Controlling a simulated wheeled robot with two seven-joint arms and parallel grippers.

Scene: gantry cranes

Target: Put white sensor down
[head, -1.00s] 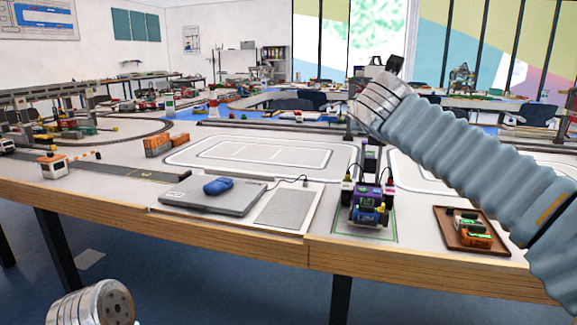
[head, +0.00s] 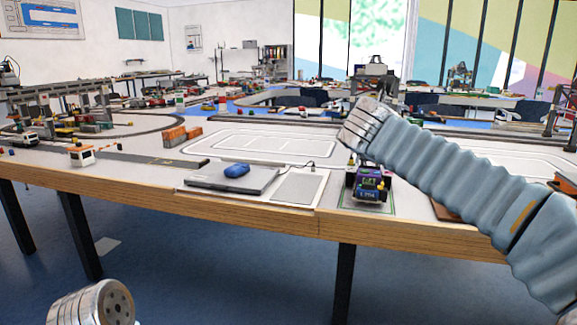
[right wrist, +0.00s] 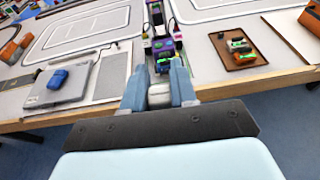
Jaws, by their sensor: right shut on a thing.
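My right gripper (right wrist: 159,90) is shut on a small white sensor (right wrist: 159,97), a pale block between its two blue-grey fingers in the right wrist view. It is held in front of the small purple and black wheeled robot (right wrist: 163,48), over the table's front edge; the gap in height is hard to tell. In the head view my right arm crosses from the right, and its fingers and the sensor do not show. The wheeled robot (head: 369,185) stands on a green-outlined mat there. Of my left arm only a metal wrist end shows at lower left.
A grey laptop (head: 225,180) with a blue object (head: 236,169) on it lies left of the wheeled robot, beside a grey pad (head: 298,187). A brown tray (right wrist: 237,61) with small parts lies to its right. White track lines mark open table behind.

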